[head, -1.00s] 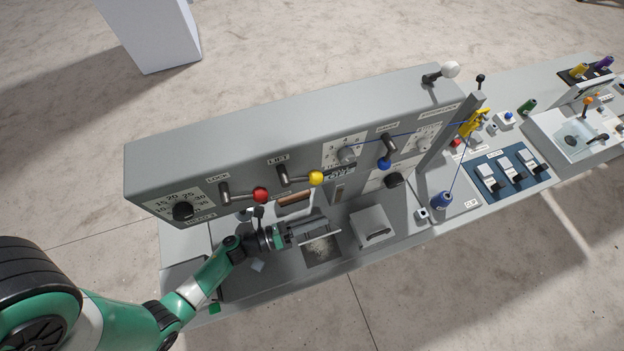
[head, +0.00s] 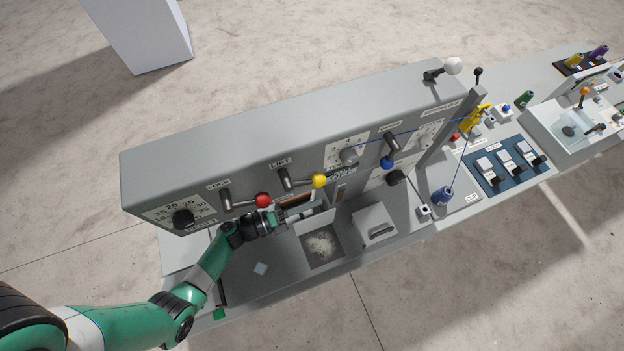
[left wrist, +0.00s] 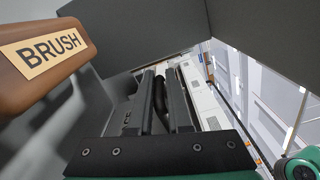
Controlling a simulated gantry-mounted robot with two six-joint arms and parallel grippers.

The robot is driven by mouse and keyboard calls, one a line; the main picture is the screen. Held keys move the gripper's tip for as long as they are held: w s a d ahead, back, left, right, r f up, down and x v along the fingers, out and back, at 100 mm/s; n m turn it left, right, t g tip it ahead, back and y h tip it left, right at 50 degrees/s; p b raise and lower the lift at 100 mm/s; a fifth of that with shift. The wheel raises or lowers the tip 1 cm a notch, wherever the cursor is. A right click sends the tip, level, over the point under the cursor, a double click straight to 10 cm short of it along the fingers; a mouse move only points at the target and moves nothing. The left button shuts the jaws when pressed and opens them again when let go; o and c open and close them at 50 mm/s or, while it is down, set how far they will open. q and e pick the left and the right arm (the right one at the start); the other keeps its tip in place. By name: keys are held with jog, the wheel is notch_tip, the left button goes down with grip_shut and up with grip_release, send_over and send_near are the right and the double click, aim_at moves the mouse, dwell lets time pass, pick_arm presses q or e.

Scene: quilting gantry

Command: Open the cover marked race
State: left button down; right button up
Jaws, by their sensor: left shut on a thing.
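A light grey panel (head: 311,222), which looks like the cover, stands steeply raised behind a square opening (head: 322,243) in the machine bed. Pale lint lies in the opening. No race marking can be read on the panel. My left gripper (head: 277,219) is at the panel's left end, below the red-knobbed lever. In the left wrist view its fingers (left wrist: 161,98) are shut on a dark, narrow part, probably the cover's grip. Most of that part is hidden between the fingers. My right gripper is not in view.
A brown brush handle (left wrist: 45,55) marked BRUSH is close to the gripper. Above it are the red (head: 263,200) and yellow (head: 319,180) lever knobs on the upright housing. A grey block (head: 374,224) stands right of the opening. The bed left of the opening is mostly clear.

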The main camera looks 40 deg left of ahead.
pick_arm(q)
jog(key=shift+s+d+f, duration=0.1)
jog(key=shift+f, duration=0.15)
jog(key=c, duration=0.9)
grip_release()
jog(key=shift+r, duration=0.1)
jog(key=shift+r, duration=0.1)
